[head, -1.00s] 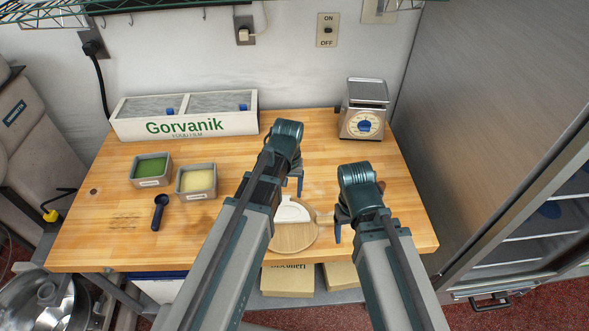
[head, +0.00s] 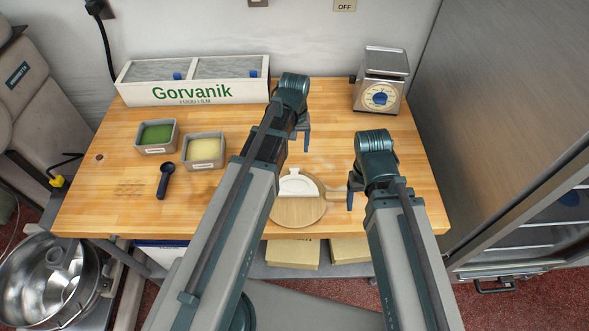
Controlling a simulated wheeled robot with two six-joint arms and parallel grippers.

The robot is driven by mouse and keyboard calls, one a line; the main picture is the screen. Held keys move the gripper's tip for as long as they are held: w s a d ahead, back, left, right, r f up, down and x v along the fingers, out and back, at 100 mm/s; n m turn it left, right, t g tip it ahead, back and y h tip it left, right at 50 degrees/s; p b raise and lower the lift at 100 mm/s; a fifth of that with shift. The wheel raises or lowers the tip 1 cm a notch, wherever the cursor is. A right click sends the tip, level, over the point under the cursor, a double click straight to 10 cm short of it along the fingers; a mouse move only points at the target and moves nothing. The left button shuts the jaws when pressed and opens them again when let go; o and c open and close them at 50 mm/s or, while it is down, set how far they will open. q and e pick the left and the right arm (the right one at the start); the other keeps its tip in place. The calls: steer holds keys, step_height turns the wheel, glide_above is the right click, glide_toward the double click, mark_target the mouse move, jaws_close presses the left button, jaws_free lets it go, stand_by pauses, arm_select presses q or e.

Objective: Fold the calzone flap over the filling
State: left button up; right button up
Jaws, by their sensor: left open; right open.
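The calzone (head: 297,186) is a pale half-moon shape on the far half of a round wooden board (head: 298,213). Its straight edge faces me, and the near half of the board is bare. A small pale tab shows at its far edge. No filling is visible, and I cannot tell the flap from the rest. My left gripper (head: 305,140) is open and empty, beyond the calzone and apart from it. My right gripper (head: 351,196) is open, just right of the board near its handle (head: 335,191); its far finger is partly hidden.
A green-filled tub (head: 157,149), a yellow-filled tub (head: 205,164) and a dark blue scoop (head: 165,182) are on the left of the wooden table (head: 90,210). A Gorvanik bin (head: 130,95) stands at the back left, a scale (head: 381,97) at the back right. The table's right side is mostly clear.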

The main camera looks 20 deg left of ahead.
mark_target(294, 168)
arm_select(q)
step_height(294, 168, down, 11)
steer(key=b, duration=0.9)
steer(key=shift+r, duration=0.2)
arm_select(e)
step_height(294, 168, down, 10)
steer(key=shift+f, duration=0.25)
arm_select(q)
steer(key=shift+r, duration=0.1)
jaws_close()
